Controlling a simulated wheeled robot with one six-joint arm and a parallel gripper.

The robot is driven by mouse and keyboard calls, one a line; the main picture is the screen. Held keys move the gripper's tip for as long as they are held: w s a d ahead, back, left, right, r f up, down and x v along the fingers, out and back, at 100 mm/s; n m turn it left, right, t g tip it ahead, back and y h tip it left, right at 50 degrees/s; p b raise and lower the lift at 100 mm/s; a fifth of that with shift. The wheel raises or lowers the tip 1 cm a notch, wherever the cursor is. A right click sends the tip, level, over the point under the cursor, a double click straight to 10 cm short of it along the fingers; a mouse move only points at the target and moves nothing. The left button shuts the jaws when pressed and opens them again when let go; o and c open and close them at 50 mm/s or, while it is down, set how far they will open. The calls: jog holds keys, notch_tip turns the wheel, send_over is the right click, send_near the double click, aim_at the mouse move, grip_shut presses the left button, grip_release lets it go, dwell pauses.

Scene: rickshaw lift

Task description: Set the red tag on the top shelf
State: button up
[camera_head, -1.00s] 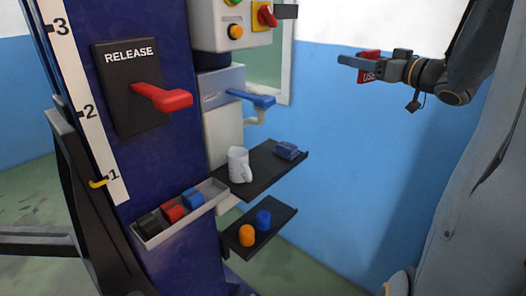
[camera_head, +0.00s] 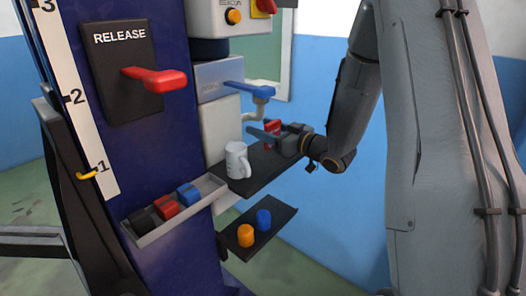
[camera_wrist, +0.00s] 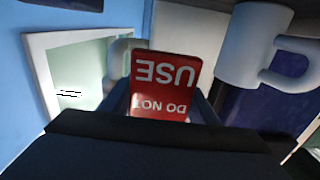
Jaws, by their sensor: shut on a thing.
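The red tag (camera_head: 272,127) is held in my gripper (camera_head: 265,134). In the wrist view the tag (camera_wrist: 163,85) faces the camera and reads "DO NOT USE" upside down. I cannot tell whether the tag touches the shelf. The right end of the shelf is partly hidden by my gripper and wrist, and the blue block that stood there is hard to make out.
A white mug (camera_head: 237,160) stands on the top shelf and shows close in the wrist view (camera_wrist: 250,45). A blue lever (camera_head: 232,89) juts out above. The lower shelf (camera_head: 284,217) holds an orange and a blue knob. A grey tray (camera_head: 205,203) holds black, red and blue pieces.

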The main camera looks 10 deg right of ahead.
jog(key=shift+f, duration=3.1)
jog(key=shift+f, duration=0.1)
jog(key=o, duration=1)
jog(key=shift+o, duration=0.2)
jog(key=shift+s+d, duration=0.15)
jog(key=shift+s, duration=0.05)
jog(key=v, duration=1.1)
jog(key=shift+s+d+b, duration=0.15)
jog(key=shift+s+b, duration=0.1)
jog(key=shift+b, duration=0.1)
jog(key=shift+s, duration=0.1)
